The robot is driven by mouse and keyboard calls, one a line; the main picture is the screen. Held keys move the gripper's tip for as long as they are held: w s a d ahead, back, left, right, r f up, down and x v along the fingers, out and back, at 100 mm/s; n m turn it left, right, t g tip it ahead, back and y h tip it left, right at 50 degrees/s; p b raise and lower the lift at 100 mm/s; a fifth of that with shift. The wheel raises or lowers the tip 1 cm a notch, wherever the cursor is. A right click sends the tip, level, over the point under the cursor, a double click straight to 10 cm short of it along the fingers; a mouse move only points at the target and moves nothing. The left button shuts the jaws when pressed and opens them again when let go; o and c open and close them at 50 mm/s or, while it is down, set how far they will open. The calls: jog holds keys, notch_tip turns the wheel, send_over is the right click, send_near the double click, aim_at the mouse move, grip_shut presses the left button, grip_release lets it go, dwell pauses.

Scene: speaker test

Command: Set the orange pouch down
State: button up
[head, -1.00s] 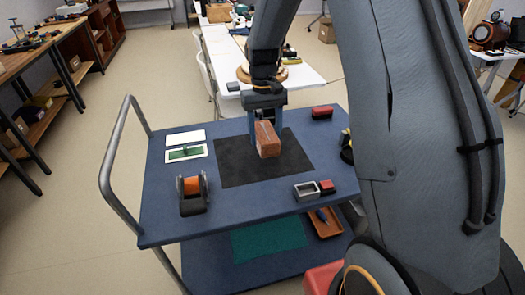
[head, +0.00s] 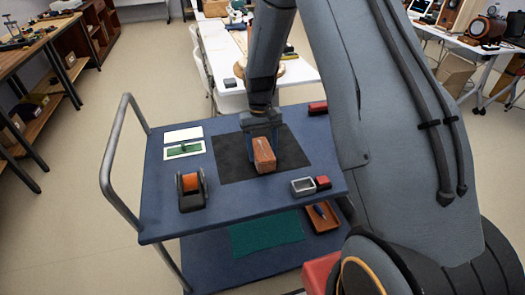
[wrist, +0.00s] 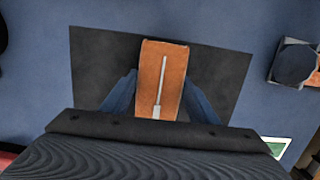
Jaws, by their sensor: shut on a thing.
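The orange pouch (head: 264,155) is a brown-orange block with a pale stripe on top. It is over the black mat (head: 232,172) on the blue cart's top. My gripper (head: 263,145) is shut on the pouch from above. In the wrist view the pouch (wrist: 160,75) sits between the two blue fingers of my gripper (wrist: 160,100), with the mat (wrist: 215,75) behind it. I cannot tell whether the pouch touches the mat.
Another red block (head: 318,108) is at the back right.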

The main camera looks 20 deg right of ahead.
aim_at(261, 146)
jog(key=o, duration=1)
jog(key=shift+f, duration=0.1)
jog(key=shift+o, duration=0.2)
notch_tip(261, 146, up, 12)
jog(key=w+b, duration=0.2)
jog(key=b, duration=0.1)
jog(key=s+t, duration=0.2)
jog(key=s, duration=2.2)
jog(key=shift+s+r, duration=0.15)
jog(key=shift+r, duration=0.25)
